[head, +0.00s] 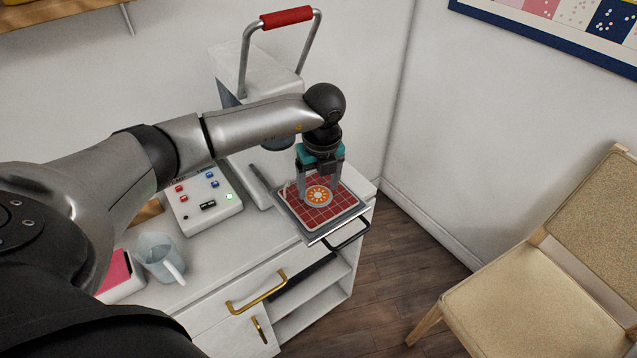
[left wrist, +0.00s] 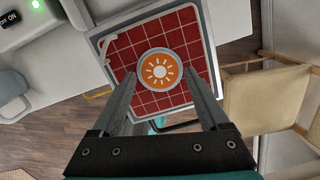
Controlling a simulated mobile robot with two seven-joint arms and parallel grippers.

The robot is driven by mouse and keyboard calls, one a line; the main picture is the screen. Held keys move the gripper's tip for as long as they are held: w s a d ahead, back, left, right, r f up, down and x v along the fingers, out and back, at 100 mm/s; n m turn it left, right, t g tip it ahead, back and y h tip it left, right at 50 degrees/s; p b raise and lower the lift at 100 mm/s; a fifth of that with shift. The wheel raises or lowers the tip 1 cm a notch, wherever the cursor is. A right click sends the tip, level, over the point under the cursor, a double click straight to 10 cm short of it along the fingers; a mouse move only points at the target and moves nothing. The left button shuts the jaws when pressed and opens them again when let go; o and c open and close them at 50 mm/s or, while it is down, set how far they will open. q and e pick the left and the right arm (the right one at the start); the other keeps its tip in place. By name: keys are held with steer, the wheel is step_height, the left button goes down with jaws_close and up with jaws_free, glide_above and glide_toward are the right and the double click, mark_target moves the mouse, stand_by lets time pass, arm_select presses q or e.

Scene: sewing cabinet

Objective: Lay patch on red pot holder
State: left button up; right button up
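The red pot holder (head: 337,210) has a pale grid and lies on a grey tray with a dark handle at the cabinet's right end. The patch (head: 318,195) is a round orange disc with a white sun and pale rim. It lies near the middle of the pot holder, and it also shows in the left wrist view (left wrist: 160,71). My left gripper (head: 319,190) points down over the pot holder. Its fingers (left wrist: 163,88) are apart, one to each side of the patch, with nothing between them. My right gripper is out of view.
A press with a red-gripped lever (head: 286,17) stands behind the tray. A control box (head: 203,203) with buttons and a lit green light is left of it. A chair (head: 540,270) is at the right, with floor between.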

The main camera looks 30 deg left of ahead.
arm_select(q)
steer(key=shift+o, duration=1.3)
step_height(320, 180, up, 15)
steer(key=s+d+p, duration=0.1)
steer(key=shift+d, duration=0.25)
